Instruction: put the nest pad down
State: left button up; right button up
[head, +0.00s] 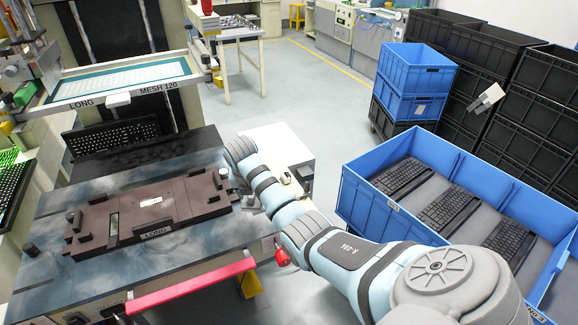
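The nest pad (184,207) is a dark brown plate with raised blocks, a small white label and the word LONG on its front edge. It appears to lie flat on the dark bed (60,258) of the press at the left; I cannot tell whether it is fully seated. My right arm reaches in from the lower right, and its wrist ends just past the pad's right end. The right gripper's fingers are hidden or too small to make out there, so its hold on the pad is unclear. My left gripper is not in view.
A screen frame (118,104) marked LONG MESH 120 stands above the bed's back. A black keyboard (112,136) lies behind the pad. A red bar (190,287) crosses the front. A blue crate (362,207) with several keyboards stands at right, with stacked crates behind.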

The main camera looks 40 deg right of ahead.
pick_arm(q)
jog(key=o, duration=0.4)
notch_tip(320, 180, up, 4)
jog(key=p, duration=0.2)
jog(key=shift+p, duration=0.35)
pick_arm(e)
jog(key=d+r+n+t+y, duration=0.1)
jog(key=d+r+n, duration=0.3)
jog(key=r, duration=0.7)
jog(key=shift+d+n, duration=0.3)
jog(key=shift+d, duration=0.4)
jog(key=shift+w+a+f+b, duration=0.15)
jog(key=shift+a+f+b, duration=0.05)
jog(key=shift+f+b, duration=0.15)
notch_tip(320, 180, down, 16)
jog(key=b, duration=1.6)
jog(key=shift+d+r, duration=0.1)
jog(key=shift+r, duration=0.1)
jog(key=shift+f, duration=1.8)
jog(key=shift+f+b, duration=0.15)
jog(key=shift+b, duration=0.2)
jog(key=o, duration=0.9)
jog(key=shift+f, duration=0.1)
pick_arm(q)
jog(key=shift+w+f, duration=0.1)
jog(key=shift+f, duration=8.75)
pick_arm(e)
jog(key=o, duration=0.5)
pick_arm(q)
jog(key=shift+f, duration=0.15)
